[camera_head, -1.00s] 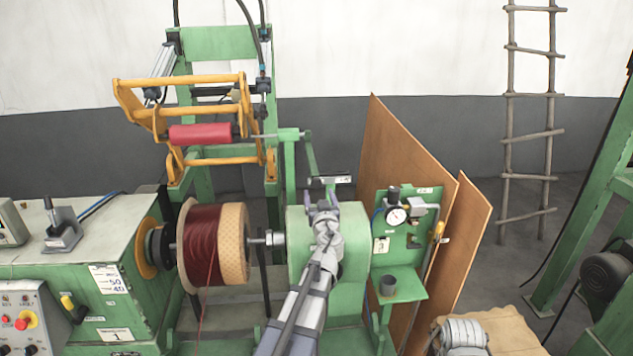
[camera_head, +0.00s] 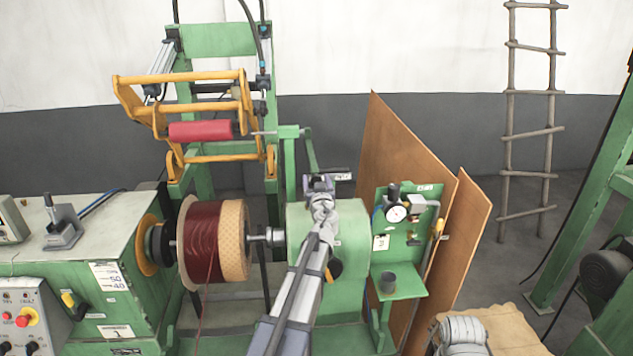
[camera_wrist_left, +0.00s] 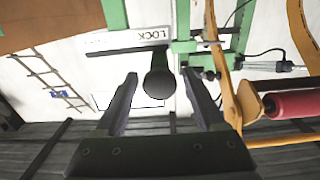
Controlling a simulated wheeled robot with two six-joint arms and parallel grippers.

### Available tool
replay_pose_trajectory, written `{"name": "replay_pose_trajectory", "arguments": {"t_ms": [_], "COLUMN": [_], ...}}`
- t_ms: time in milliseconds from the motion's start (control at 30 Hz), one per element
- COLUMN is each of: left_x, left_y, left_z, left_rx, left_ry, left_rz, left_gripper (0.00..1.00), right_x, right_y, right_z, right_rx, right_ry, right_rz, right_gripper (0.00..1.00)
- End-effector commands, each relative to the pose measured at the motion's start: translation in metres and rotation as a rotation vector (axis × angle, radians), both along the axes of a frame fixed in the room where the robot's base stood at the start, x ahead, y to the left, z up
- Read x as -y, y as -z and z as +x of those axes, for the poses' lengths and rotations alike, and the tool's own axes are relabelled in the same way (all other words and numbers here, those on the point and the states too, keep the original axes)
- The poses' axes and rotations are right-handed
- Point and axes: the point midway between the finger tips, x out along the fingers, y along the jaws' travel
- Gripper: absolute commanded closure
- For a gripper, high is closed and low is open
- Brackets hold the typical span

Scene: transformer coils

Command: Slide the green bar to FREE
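A slim green bar (camera_head: 309,150) slopes down from the frame to a small white label (camera_head: 340,177) beyond the green housing. In the left wrist view the label (camera_wrist_left: 153,34) reads LOCK, beside a long dark slot (camera_wrist_left: 125,50). A dark rounded knob on a stalk (camera_wrist_left: 158,80) lies between my left fingertips, with space on both sides; contact is not visible. My left gripper (camera_head: 320,183) is open around it, and its fingers also show in the left wrist view (camera_wrist_left: 161,76). The gripper hides the knob in the head view. My right gripper is not in view.
A spool of dark red wire (camera_head: 203,243) stands left of the green housing (camera_head: 350,230). A gauge panel (camera_head: 397,214) with a grey cup (camera_head: 388,284) on its shelf is to the right. A red roller (camera_head: 200,131) hangs in an orange frame above left.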

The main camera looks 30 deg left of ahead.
Motion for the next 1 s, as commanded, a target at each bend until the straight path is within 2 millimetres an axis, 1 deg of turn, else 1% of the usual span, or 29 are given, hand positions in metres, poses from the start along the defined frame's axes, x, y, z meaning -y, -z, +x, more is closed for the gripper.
{"name": "replay_pose_trajectory", "arguments": {"t_ms": [33, 67, 600, 1000], "left_x": [0.0001, 0.0002, 0.0004, 0.0004], "left_y": [0.0, 0.0, 0.0, 0.0], "left_z": [0.0, 0.0, 0.0, -0.0001], "left_rx": [0.0, 0.0, 0.0, 0.0], "left_ry": [0.0, 0.0, 0.0, 0.0], "left_rz": [0.0, 0.0, 0.0, 0.0], "left_gripper": [0.35, 0.39, 0.99, 1.0], "right_x": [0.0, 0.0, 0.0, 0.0], "right_y": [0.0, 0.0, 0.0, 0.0], "right_z": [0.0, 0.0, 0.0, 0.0], "right_rx": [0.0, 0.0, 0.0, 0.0], "right_ry": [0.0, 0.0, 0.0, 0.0], "right_rz": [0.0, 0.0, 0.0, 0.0], "right_gripper": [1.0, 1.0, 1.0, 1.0]}}
